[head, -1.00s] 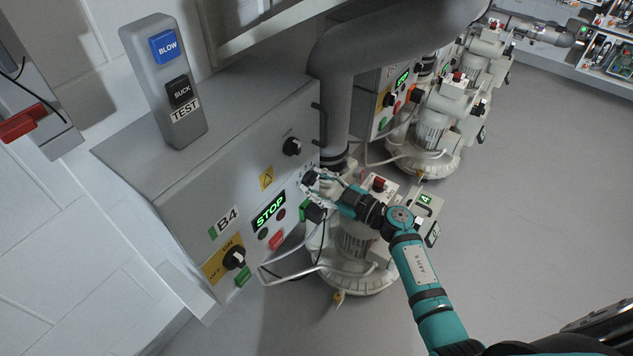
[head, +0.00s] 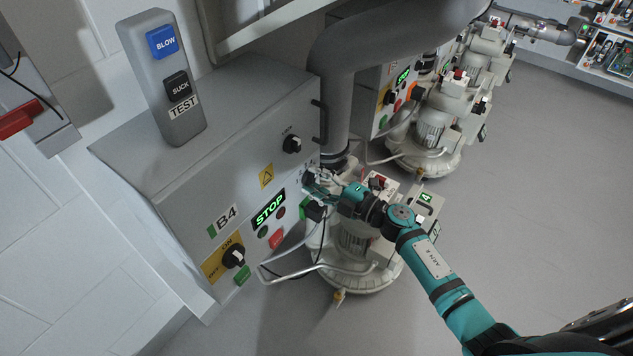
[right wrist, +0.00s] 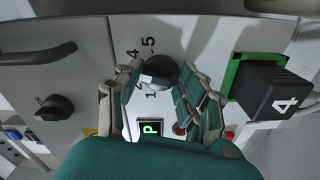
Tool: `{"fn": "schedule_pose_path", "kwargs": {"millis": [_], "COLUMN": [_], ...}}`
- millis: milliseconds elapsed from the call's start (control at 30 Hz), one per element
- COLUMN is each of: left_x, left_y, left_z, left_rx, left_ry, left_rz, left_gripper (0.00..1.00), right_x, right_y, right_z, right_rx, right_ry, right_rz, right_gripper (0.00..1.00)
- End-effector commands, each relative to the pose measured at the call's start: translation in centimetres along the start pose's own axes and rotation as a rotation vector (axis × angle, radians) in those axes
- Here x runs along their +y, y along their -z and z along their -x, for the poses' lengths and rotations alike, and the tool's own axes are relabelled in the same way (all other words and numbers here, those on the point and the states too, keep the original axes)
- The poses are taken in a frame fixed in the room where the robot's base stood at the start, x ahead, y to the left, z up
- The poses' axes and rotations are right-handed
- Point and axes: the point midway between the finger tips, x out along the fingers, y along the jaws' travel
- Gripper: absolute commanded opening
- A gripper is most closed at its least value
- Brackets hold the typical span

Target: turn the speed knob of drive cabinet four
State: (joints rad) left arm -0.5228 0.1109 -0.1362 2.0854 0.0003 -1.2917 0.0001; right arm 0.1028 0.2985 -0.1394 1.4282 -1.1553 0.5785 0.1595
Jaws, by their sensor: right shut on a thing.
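Drive cabinet four (head: 180,210) is the grey box labelled B4, with a green STOP display (head: 269,209). Its speed knob (right wrist: 158,72) is black with a white mark, inside a printed number scale, in the right wrist view. My right gripper (right wrist: 160,88) has its fingers on both sides of this knob and is shut on it. In the head view the right gripper (head: 314,184) is at the cabinet's right front edge and covers most of the knob. My left gripper is not in view.
A black plug marked 4 (right wrist: 278,92) in a green socket sits close beside the right fingers. Another black knob (head: 292,144), a door handle (head: 319,122) and an OFF/ON switch (head: 234,257) are on the same front. A blower (head: 360,262) stands below my arm.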

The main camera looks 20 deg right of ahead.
Motion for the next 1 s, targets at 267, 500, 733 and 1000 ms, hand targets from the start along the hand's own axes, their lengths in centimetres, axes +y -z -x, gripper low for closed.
{"fn": "schedule_pose_path", "kwargs": {"millis": [267,500,733,1000], "left_x": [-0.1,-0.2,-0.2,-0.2], "left_y": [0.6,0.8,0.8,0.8], "left_z": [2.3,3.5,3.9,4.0], "left_rx": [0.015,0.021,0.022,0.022], "left_ry": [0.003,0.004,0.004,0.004], "left_rz": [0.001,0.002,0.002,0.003], "left_gripper": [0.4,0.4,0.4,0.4], "right_x": [1.1,1.2,1.2,1.2], "right_y": [-0.3,-0.2,-0.2,-0.1], "right_z": [-0.1,-0.1,-0.1,-0.1], "right_rx": [-0.008,-0.009,-0.009,-0.008], "right_ry": [-0.018,-0.019,-0.019,-0.02], "right_rz": [0.186,0.269,0.293,0.294], "right_gripper": [0.07,0.07,0.07,0.07]}}
